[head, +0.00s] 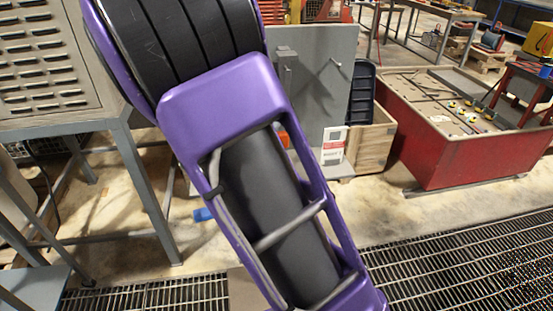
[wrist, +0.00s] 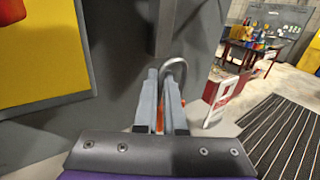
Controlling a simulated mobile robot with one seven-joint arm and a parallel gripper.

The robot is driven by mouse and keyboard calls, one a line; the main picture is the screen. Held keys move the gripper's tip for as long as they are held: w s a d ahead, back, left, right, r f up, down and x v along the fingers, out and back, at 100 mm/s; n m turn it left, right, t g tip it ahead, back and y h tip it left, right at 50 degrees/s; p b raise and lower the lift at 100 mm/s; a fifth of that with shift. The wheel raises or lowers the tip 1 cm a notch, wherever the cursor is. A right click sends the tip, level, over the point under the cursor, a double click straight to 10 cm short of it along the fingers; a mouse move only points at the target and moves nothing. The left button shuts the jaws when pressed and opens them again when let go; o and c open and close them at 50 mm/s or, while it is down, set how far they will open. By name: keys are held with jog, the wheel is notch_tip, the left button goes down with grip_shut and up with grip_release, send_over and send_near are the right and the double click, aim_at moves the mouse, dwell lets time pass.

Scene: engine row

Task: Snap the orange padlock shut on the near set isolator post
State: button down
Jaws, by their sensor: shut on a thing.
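My gripper (wrist: 162,82) is shut on the orange padlock in the wrist view. The padlock's orange body (wrist: 159,121) shows as a narrow strip between the fingers, and its grey curved shackle rises beyond the fingertips. A grey post (wrist: 166,28) stands just above the fingertips and shackle. I cannot tell whether the shackle is around it or only in front of it. In the head view my purple arm hides the gripper. A bit of orange (head: 284,138) shows beside the arm, probably the padlock. A grey upright panel (head: 318,75) carries a blocky post (head: 288,70) and a thin peg (head: 337,63).
A red-and-white card (head: 333,143) stands right of the arm, before a wooden crate (head: 372,140). A red bin (head: 465,150) with loose tools is further right. A louvred cabinet (head: 45,55) on a grey frame is at left. In the wrist view a yellow panel (wrist: 45,70) fills the left.

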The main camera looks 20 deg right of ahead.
jog(key=shift+f+b, duration=0.45)
jog(key=shift+f, duration=3.1)
jog(key=shift+f, duration=0.3)
jog(key=c, duration=1)
grip_release()
jog(key=shift+r, duration=0.1)
jog(key=shift+b, duration=0.35)
jog(key=v, duration=1.7)
jog(key=shift+s+p, duration=0.25)
jog(key=shift+p, duration=0.2)
